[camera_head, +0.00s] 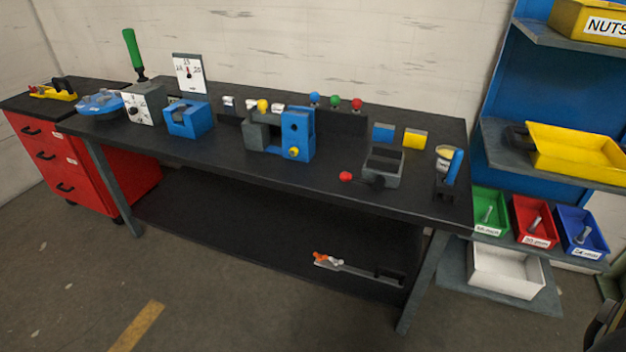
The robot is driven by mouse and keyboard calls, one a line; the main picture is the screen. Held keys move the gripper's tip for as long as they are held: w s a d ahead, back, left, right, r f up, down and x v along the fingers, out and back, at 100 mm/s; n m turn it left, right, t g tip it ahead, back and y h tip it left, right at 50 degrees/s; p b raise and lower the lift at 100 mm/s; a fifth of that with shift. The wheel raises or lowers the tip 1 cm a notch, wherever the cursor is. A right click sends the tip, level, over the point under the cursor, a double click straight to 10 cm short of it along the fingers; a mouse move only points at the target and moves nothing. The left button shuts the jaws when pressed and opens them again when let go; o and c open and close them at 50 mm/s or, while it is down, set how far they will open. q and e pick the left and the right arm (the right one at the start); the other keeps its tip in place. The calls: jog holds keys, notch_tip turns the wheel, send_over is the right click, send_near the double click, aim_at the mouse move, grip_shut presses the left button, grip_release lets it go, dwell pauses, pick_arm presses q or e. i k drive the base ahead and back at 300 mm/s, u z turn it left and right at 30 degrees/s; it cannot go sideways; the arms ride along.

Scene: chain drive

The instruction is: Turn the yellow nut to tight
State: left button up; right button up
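A small round yellow part (294,152), which looks like the yellow nut, is low on the front face of an upright blue block (297,128). The block stands at the middle of the dark workbench (240,150), beside a grey block (262,131). The yellow part is too small for me to see how far it is turned or any mark on it. Another yellow round piece (263,105) shows above the grey block. No gripper of mine shows clearly, and neither one is at the nut.
A dial board (189,72), a green-handled lever (133,50) and a blue vise-like block (189,119) stand to the left. A grey open box (383,166) and red knob (345,176) are to the right. A dark, cut-off shape (606,325) is unclear. Floor in front is free.

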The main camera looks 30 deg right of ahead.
aim_at(292, 151)
jog(key=u, duration=1.75)
jog(key=k, duration=0.1)
jog(key=z, duration=2.95)
jog(key=i, duration=0.8)
jog(key=u, duration=0.65)
jog(key=i, duration=0.6)
jog(key=u, duration=0.65)
